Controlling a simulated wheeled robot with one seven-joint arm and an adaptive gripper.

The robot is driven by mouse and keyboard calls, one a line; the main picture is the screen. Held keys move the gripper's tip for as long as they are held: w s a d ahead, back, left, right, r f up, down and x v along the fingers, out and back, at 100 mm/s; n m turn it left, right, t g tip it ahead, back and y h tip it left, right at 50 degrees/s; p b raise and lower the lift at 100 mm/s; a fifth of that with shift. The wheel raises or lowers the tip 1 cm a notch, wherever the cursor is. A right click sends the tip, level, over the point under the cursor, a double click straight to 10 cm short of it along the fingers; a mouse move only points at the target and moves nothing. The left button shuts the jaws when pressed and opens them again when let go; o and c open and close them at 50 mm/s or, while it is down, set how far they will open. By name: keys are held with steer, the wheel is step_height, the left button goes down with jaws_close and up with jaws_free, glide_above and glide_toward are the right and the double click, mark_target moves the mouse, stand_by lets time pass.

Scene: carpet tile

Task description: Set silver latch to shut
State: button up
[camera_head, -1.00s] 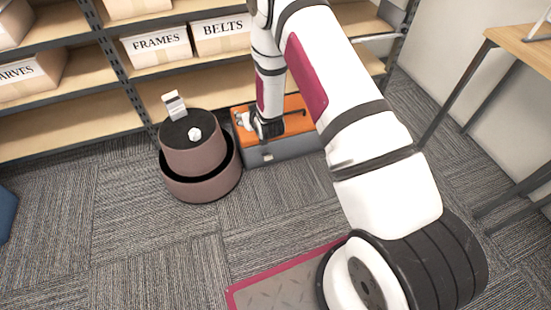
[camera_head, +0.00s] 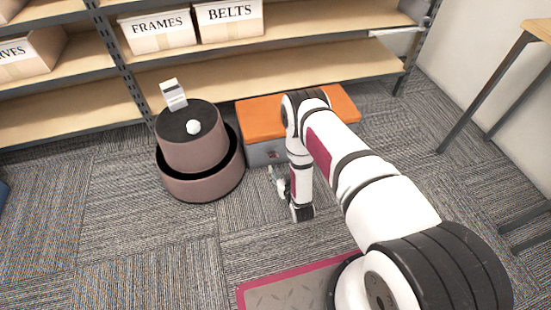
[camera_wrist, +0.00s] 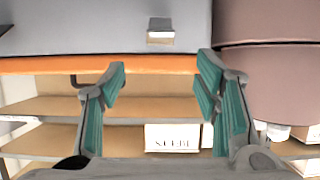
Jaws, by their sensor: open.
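A grey box (camera_head: 257,155) with an orange lid (camera_head: 262,120) stands on the carpet before the shelves. The silver latch (camera_wrist: 161,31) is a small block with a pale face on the box's grey front, and it shows small in the head view (camera_head: 272,155). I cannot tell whether it is shut. My gripper (camera_wrist: 160,78) is open and empty, its green-padded fingers spread either side of the latch's line in the upside-down wrist view, apart from the latch. In the head view my gripper (camera_head: 278,178) is low in front of the box, partly hidden by my arm.
A round brown two-tier stand (camera_head: 195,160) with a white ball and a small white object on top is close left of the box. Shelves (camera_head: 210,80) with labelled cartons are behind. A table (camera_head: 538,30) stands at right. Carpet in front is open.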

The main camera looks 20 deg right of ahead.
mark_target(274, 155)
steer(key=b+x, duration=0.4)
steer(key=x, duration=0.7)
steer(key=shift+w+f+b, duration=0.15)
steer(key=shift+w+b, duration=0.1)
steer(key=shift+b, duration=0.15)
jaws_close()
